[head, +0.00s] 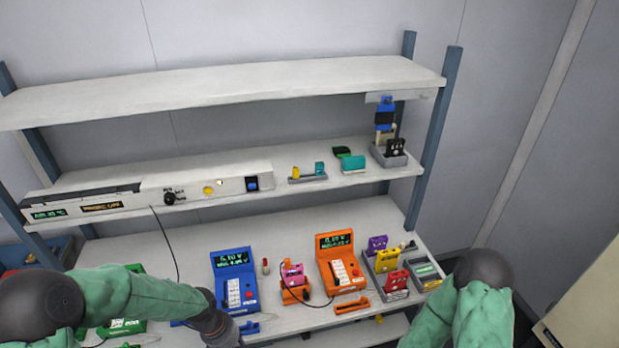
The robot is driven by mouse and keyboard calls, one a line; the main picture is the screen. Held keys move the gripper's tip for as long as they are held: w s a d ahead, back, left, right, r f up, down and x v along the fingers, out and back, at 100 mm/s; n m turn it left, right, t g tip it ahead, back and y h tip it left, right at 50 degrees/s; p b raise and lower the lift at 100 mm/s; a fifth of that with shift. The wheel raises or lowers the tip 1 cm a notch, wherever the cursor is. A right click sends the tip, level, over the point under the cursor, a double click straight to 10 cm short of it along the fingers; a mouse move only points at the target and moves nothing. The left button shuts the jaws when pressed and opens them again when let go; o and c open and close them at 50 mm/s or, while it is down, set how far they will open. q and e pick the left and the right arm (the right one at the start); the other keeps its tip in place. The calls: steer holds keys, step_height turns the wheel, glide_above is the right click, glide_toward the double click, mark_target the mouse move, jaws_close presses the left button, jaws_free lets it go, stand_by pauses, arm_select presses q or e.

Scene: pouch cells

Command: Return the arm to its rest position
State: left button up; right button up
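My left arm (140,292) comes in from the left and reaches across the front of the workbench shelf. Its dark wrist end (216,326) is at the bottom edge, just in front of the blue meter (235,280). The fingertips of my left gripper cannot be made out there. My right arm (462,312) is folded at the lower right, in front of the shelf's right end. My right gripper is out of the picture.
An orange meter (341,265), a pink cell (293,274) in an orange stand, and a grey tray with purple (377,244), yellow (387,260) and red (396,280) cells stand on the lower shelf. A black cable (168,240) hangs at left.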

arm_select(q)
steer(key=s+d+f+h+b, duration=0.1)
steer(key=s+d+f, duration=0.4)
steer(key=f, duration=0.4)
steer(key=s+d+f+b, duration=0.2)
steer(key=s+d+f, duration=0.3)
steer(key=f, duration=0.4)
steer(key=shift+s+f+n+h, duration=0.2)
steer(key=shift+s+n+h, duration=0.1)
steer(key=shift+s+h, duration=0.1)
